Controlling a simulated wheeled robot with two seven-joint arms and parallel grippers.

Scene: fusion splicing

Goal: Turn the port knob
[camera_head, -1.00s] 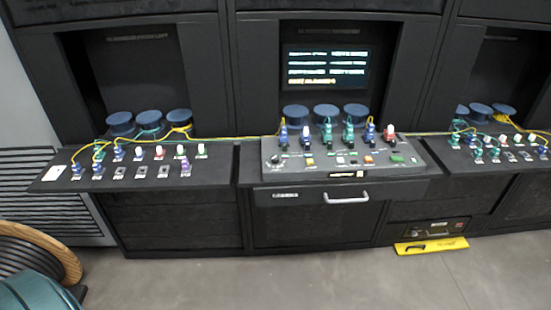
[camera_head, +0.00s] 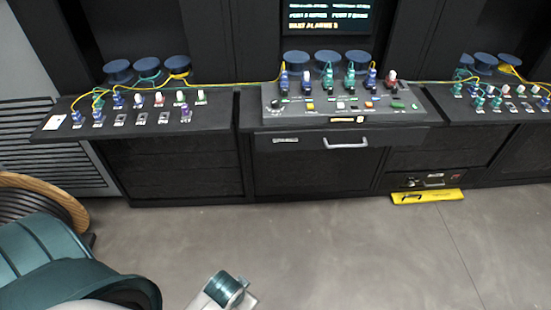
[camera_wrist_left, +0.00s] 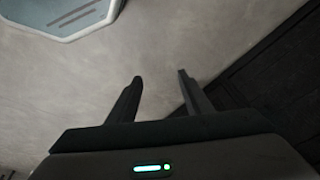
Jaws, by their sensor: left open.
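The centre console (camera_head: 330,118) carries a row of coloured plugs and a lower row of small buttons. A small dark knob (camera_head: 276,104) sits at the left end of its lower row; I cannot tell whether this is the port knob. My left gripper (camera_wrist_left: 160,76) is open and empty in the left wrist view, pointing over bare floor beside a dark cabinet edge. In the head view, a part of my arm shows at the bottom, well short of the console, and no gripper fingers show. My right gripper is not in view.
Side shelves (camera_head: 212,119) and (camera_head: 520,113) hold more plugs, with yellow cables running to the blue spools (camera_head: 147,66). A drawer handle (camera_head: 346,143) sticks out below the console. A wooden-rimmed drum (camera_head: 60,190) stands at left. The floor (camera_head: 330,235) in front is open.

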